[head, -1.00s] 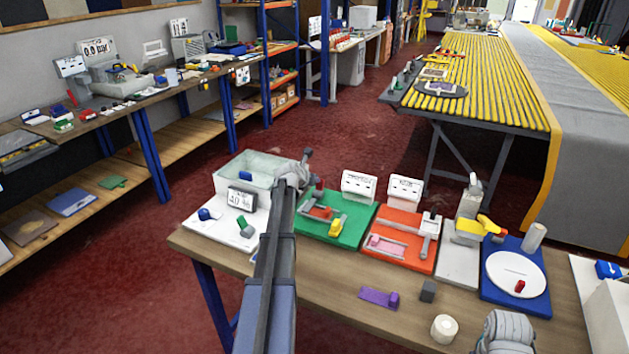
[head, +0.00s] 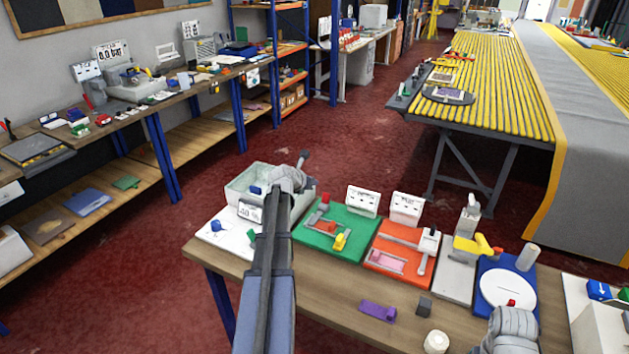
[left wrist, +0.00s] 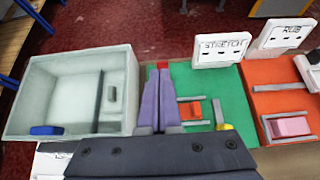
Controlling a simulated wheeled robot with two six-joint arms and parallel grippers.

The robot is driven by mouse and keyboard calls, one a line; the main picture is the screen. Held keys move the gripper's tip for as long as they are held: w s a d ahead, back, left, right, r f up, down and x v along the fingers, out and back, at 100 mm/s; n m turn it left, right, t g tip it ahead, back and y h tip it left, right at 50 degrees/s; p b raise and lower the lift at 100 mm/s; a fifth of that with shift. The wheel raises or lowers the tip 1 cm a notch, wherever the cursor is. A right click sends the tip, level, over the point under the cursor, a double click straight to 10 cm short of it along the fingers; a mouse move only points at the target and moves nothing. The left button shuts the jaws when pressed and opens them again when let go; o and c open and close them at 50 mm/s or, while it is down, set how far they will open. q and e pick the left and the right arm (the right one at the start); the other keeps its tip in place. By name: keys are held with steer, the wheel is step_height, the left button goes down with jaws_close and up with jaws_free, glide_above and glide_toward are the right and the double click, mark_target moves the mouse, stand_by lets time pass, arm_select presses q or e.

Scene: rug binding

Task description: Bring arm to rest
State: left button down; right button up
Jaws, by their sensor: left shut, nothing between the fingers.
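My left arm reaches forward over the workbench (head: 310,285) in the head view.
The bench holds the green board (head: 322,243), a red-orange board (head: 385,266), a blue board with a white disc (head: 505,290), a purple piece (head: 378,311) and a white roll (head: 436,342). A shelf bench (head: 150,108) stands left. Red floor (head: 345,150) is clear beyond the bench.

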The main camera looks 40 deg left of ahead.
arm_select(q)
steer(key=shift+s+r, duration=0.2)
steer(key=shift+r, duration=0.4)
arm_select(e)
steer(key=shift+r, duration=0.6)
arm_select(q)
steer(key=s+d+f+m+g+h, duration=0.1)
steer(key=d+f+m+g, duration=0.1)
steer(key=d+m, duration=0.75)
steer(key=s+d+f+m+g+h, duration=0.15)
steer(key=d+m, duration=0.25)
steer(key=d, duration=1)
steer(key=d+f+m+g+h, duration=0.25)
steer(key=d+m, duration=0.35)
steer(key=d, duration=0.5)
steer(key=s+d+f+m+g+y, duration=0.3)
steer(key=s+d+m+g+y, duration=0.1)
steer(key=s+d+m, duration=1.6)
steer(key=s+m+g, duration=0.1)
steer(key=m, duration=0.2)
steer(key=shift+s+f, duration=0.15)
steer(key=shift+s, duration=0.15)
